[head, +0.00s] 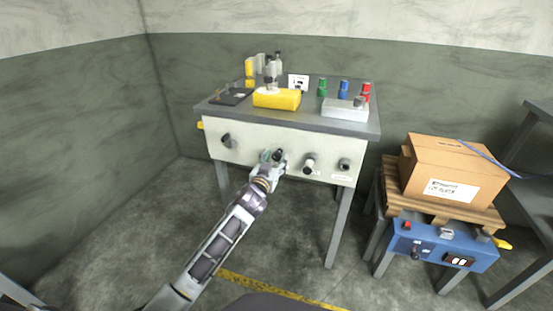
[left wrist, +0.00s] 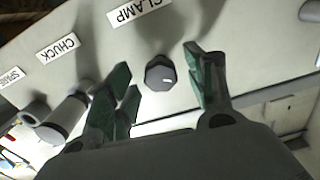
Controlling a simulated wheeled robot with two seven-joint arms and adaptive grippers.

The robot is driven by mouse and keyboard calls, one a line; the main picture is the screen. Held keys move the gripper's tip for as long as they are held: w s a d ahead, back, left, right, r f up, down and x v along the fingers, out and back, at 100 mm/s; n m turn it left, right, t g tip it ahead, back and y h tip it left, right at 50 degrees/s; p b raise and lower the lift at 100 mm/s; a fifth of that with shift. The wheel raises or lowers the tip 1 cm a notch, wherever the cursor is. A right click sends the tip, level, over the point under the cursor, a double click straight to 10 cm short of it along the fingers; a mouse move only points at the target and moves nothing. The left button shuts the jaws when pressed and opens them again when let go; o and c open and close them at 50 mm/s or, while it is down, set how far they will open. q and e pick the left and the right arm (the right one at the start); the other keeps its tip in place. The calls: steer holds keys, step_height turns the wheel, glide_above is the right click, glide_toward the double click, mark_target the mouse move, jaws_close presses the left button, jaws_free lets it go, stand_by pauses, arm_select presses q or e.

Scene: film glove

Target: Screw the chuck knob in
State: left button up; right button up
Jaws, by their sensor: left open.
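The white front panel (head: 255,150) of the workbench carries a row of dark knobs. In the left wrist view, upside down, the CHUCK label (left wrist: 58,50) is beside a pale cylinder (left wrist: 66,115) that stands out from the panel. In the head view the matching knob (head: 309,163) sticks out right of my gripper. My left gripper (head: 272,158) is at the panel, open. In the left wrist view its green-padded fingers (left wrist: 160,88) stand on either side of a dark knob (left wrist: 160,73) near the CLAMP label (left wrist: 138,12). I cannot tell whether they touch it. My right gripper is out of view.
The bench top holds a yellow block (head: 277,99), a grey box (head: 345,110) and several coloured cylinders. Another knob (head: 228,141) is on the panel's left, one (head: 344,164) on its right. A cardboard box (head: 450,170) sits on a pallet to the right.

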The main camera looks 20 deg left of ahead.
arm_select(q)
steer(key=shift+w, duration=1)
steer(key=shift+c, duration=0.3)
steer(key=c, duration=1)
